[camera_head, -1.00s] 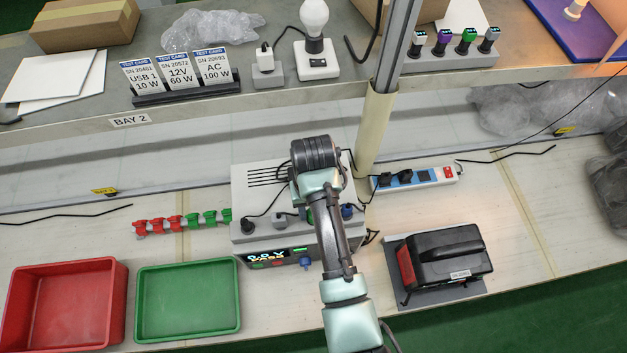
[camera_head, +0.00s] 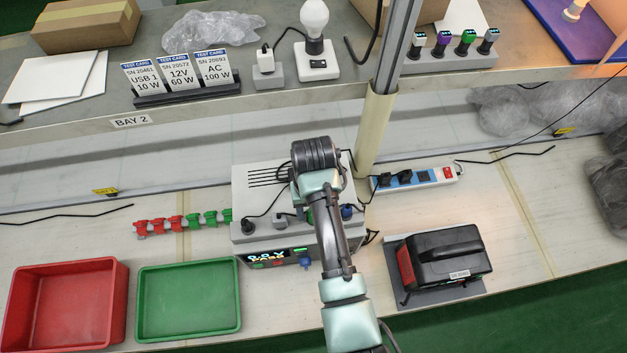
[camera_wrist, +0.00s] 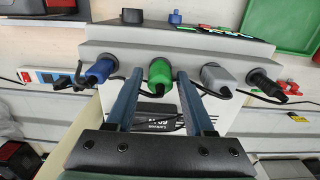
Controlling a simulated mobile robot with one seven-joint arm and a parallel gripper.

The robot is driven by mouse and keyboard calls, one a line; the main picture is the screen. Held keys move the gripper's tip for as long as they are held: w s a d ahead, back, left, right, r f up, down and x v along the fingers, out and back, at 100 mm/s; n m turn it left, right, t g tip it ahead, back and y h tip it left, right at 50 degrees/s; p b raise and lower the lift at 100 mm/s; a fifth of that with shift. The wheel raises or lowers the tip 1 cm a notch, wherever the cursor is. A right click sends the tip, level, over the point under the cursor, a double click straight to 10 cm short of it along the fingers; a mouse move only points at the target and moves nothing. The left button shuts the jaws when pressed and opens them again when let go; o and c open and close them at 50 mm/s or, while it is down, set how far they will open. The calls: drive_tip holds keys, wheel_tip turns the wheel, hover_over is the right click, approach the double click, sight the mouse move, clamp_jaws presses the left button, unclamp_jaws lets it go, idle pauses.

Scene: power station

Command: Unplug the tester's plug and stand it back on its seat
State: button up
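The grey tester box (camera_head: 262,178) stands mid-bench with a lit display (camera_head: 268,257) on its front. In the wrist view, a blue plug (camera_wrist: 100,71), a green plug (camera_wrist: 160,74), a grey plug (camera_wrist: 217,76) and a black plug (camera_wrist: 268,83) stand in a row along its ledge. My gripper (camera_wrist: 159,80) is open, with one finger on each side of the green plug and visible gaps. I cannot tell which plugs sit in sockets or resting seats.
A power strip (camera_head: 425,177) with black plugs lies to the right. A black battery-like unit (camera_head: 456,255) sits on a grey mat before it. A red bin (camera_head: 118,300), a green bin (camera_head: 190,336) and several red and green clips (camera_head: 176,223) are left. A post (camera_head: 376,130) rises behind.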

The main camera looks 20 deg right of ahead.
drive_tip(key=shift+o, duration=1.4)
wheel_tip(320, 180, up, 13)
drive_tip(key=p, duration=0.3)
